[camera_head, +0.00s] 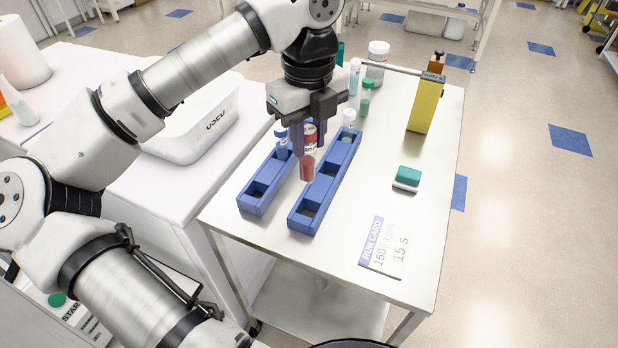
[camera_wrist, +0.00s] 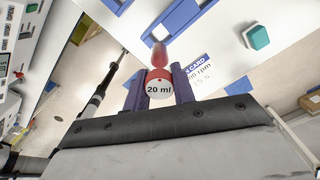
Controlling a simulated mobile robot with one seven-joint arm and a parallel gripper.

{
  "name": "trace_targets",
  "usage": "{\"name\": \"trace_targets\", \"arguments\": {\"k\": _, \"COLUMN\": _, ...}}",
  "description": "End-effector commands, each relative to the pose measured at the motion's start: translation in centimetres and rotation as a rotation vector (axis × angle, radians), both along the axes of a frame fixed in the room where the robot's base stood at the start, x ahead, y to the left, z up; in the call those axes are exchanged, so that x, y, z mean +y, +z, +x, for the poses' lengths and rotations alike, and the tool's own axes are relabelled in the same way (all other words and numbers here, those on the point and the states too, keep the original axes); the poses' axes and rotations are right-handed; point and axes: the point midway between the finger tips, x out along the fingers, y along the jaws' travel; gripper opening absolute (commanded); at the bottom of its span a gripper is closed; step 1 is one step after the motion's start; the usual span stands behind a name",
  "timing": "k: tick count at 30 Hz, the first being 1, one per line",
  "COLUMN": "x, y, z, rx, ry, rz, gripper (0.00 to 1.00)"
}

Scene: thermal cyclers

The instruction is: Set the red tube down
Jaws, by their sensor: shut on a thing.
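The red tube (camera_head: 307,167) is held roughly upright in my gripper (camera_head: 304,138). Its lower end hangs over the left part of the right blue rack (camera_head: 297,222); whether it touches the rack is unclear. In the wrist view, the tube's red cap with a "20 ml" label (camera_wrist: 159,88) sits between the two purple fingers of my gripper (camera_wrist: 159,86), and its red body (camera_wrist: 159,55) points away. The left blue rack (camera_head: 250,204) stands beside the right one. Both racks show open slots toward the front.
A green-capped tube (camera_head: 366,95), yellow block (camera_head: 427,105), teal eraser (camera_head: 408,176) and run card (camera_head: 384,248) are on the white table (camera_head: 440,150).

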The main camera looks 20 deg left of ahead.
Motion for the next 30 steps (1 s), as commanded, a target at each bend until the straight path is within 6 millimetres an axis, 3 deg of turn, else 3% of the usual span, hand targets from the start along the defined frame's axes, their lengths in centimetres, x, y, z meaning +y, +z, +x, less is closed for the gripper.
{"name": "trace_targets", "arguments": {"k": 3, "x": -0.1, "y": -3.0, "z": -0.1, "rx": 0.002, "ry": -0.003, "rz": -0.005, "gripper": 0.04}}
{"name": "trace_targets", "arguments": {"k": 9, "x": -0.1, "y": -6.8, "z": 0.0, "rx": 0.0, "ry": -0.002, "rz": -0.002, "gripper": 0.04}}
{"name": "trace_targets", "arguments": {"k": 14, "x": 0.0, "y": -8.1, "z": 0.0, "rx": 0.001, "ry": 0.0, "rz": -0.001, "gripper": 0.04}}
{"name": "trace_targets", "arguments": {"k": 21, "x": 0.0, "y": -11.4, "z": 0.0, "rx": 0.0, "ry": -0.001, "rz": -0.001, "gripper": 0.04}}
{"name": "trace_targets", "arguments": {"k": 30, "x": 0.0, "y": -12.0, "z": 0.0, "rx": -0.002, "ry": -0.001, "rz": 0.001, "gripper": 0.04}}
